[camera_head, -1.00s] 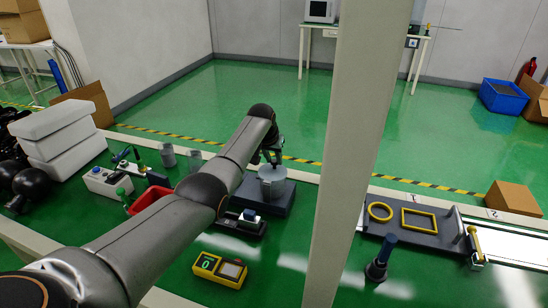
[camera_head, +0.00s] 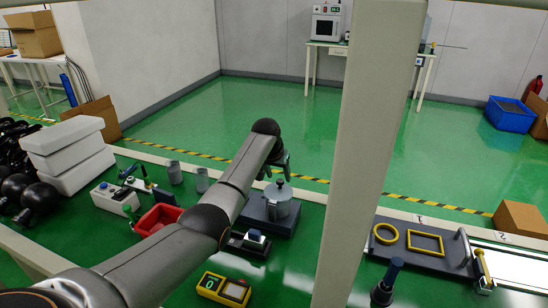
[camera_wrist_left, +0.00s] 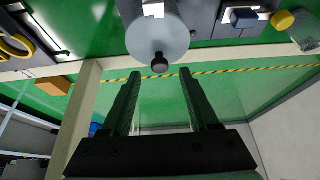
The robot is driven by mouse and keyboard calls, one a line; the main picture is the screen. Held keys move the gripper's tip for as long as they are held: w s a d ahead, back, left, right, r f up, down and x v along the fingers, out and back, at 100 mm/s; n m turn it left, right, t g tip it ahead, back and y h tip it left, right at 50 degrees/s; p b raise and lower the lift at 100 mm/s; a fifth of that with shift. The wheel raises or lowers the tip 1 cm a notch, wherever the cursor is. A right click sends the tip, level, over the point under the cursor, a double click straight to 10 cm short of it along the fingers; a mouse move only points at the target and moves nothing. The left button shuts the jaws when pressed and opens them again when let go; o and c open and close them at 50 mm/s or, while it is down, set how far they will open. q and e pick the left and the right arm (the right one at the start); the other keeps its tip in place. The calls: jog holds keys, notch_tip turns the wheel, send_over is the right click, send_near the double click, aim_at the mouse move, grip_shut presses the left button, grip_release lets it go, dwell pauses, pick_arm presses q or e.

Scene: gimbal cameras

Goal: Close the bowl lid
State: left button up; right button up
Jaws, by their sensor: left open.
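The grey bowl (camera_head: 279,211) stands upright on a dark block. Its round lid (camera_head: 278,190), with a small knob on top, lies level over the bowl's mouth. In the left wrist view the lid (camera_wrist_left: 158,35) is a pale disc with a black knob, hiding most of the bowl. My left gripper (camera_head: 276,175) is open and empty, just above and behind the lid. In the left wrist view its two fingers (camera_wrist_left: 160,74) are spread apart, with the knob beyond their tips and between their lines. My right gripper is not in view.
A pale post (camera_head: 365,150) stands right of the bowl. A red bin (camera_head: 158,218), grey cups (camera_head: 174,172) and a yellow device (camera_head: 224,288) are to the left and front. A board with yellow frames (camera_head: 425,242) lies to the right.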

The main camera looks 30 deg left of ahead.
pick_arm(q)
jog(key=v, duration=0.9)
jog(key=shift+s+r, duration=0.15)
jog(key=shift+r, duration=0.1)
